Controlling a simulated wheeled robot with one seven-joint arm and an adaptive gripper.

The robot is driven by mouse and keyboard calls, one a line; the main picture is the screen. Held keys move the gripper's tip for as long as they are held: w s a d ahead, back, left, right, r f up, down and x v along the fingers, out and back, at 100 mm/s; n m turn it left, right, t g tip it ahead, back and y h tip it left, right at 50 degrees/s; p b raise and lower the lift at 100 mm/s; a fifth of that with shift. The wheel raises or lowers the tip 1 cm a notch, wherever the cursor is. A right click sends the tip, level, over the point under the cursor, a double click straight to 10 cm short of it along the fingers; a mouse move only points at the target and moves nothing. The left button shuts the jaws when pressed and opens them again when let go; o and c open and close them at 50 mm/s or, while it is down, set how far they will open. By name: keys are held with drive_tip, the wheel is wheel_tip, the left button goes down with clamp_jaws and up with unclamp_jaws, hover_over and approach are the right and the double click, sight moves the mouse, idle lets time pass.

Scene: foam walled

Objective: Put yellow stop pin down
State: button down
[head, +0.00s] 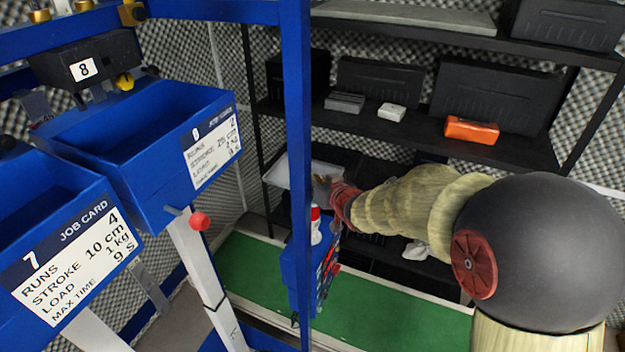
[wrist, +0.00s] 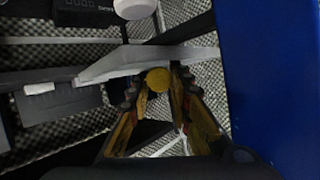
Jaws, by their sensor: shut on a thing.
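In the wrist view the yellow stop pin (wrist: 158,79) shows as a round yellow end between the fingertips of my gripper (wrist: 160,84). The fingers, dark with worn yellow sides, are shut on it. A pale tray or board (wrist: 120,66) lies just beyond the fingertips; I cannot tell whether the pin touches it. In the head view my arm reaches left past the dark shelves, and my gripper (head: 325,182) is small beside a pale tray (head: 290,172), close to the blue post. The pin is too small to make out there.
A blue upright post (head: 297,130) stands just left of my gripper; a blue surface (wrist: 270,70) fills the wrist view's right side. Blue bins (head: 150,140) with job cards are at left. Dark shelves (head: 400,125) hold black boxes and an orange box (head: 471,130).

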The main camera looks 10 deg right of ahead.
drive_tip(key=shift+f+b, duration=0.4)
drive_tip(key=shift+f, duration=0.1)
drive_tip(key=shift+s+f, duration=0.1)
drive_tip(key=shift+f, duration=0.05)
